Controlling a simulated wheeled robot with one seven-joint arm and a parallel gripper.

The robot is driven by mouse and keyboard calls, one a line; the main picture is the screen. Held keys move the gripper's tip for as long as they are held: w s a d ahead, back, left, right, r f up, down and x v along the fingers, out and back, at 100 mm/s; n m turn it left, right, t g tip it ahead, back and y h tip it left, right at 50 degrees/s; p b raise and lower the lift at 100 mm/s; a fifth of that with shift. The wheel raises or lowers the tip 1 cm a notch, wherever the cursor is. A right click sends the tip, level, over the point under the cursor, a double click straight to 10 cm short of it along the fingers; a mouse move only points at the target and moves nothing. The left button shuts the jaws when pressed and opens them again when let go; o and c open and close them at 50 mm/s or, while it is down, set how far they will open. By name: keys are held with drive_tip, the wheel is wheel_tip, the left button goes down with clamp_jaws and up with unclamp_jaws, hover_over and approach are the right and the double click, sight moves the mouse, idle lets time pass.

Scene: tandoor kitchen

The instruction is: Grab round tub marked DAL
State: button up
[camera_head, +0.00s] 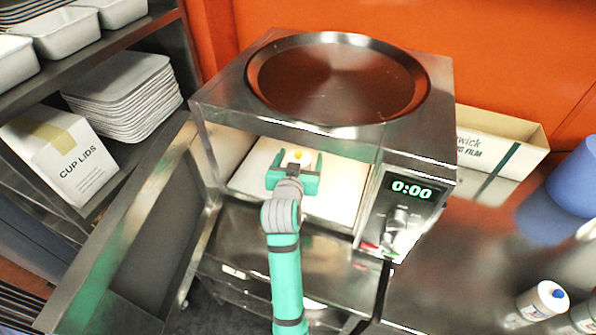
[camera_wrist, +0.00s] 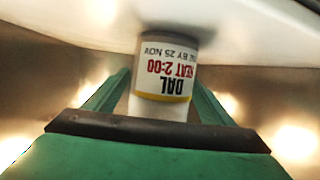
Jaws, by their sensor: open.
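The round white tub marked DAL (camera_wrist: 166,72) shows in the wrist view, its label upside down and also reading "HEAT 2:00". My gripper (camera_wrist: 160,84) is open, with a green finger on each side of the tub; I cannot tell whether either finger touches it. In the head view my gripper (camera_head: 298,162) reaches through the open front of the steel microwave (camera_head: 228,92). A small white and yellow patch, apparently the tub (camera_head: 298,154), shows between the fingers above the pale oven floor (camera_head: 340,190).
The microwave door (camera_head: 130,235) hangs open at the left of my arm. The control panel (camera_head: 402,212) reads 0:00. A large round steel pan (camera_head: 340,80) lies on top. A CUP LIDS box (camera_head: 62,160) and stacked trays (camera_head: 125,95) stand on the left rack.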

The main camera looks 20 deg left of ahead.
drive_tip(key=shift+w+f, duration=0.1)
drive_tip(key=shift+w, duration=0.2)
drive_tip(key=shift+c, duration=0.5)
drive_tip(key=c, duration=1.3)
drive_tip(key=shift+r, duration=0.25)
